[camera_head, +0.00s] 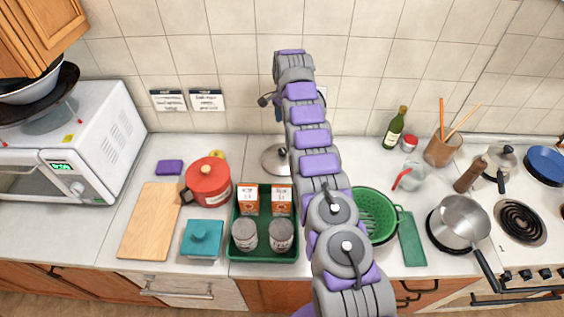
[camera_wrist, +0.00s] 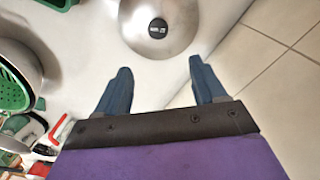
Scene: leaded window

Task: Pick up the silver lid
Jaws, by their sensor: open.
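The silver lid (camera_head: 272,160) lies on the counter near the back wall, partly hidden behind my arm in the head view. In the wrist view the round lid (camera_wrist: 184,32) with its dark knob is at the top edge, and part of it is cut off. My gripper (camera_wrist: 159,67) is open and empty. Its two blue fingers point toward the lid, one on each side of the knob's line, and do not appear to touch it. In the head view my gripper is small and mostly hidden at the arm's far end.
Left of the lid are a red pot (camera_head: 208,183) and a purple sponge (camera_head: 169,167). A green crate (camera_head: 264,258) with cartons and cans stands in front. A green colander (camera_head: 388,236) is to the right. The tiled wall (camera_head: 230,62) rises close behind.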

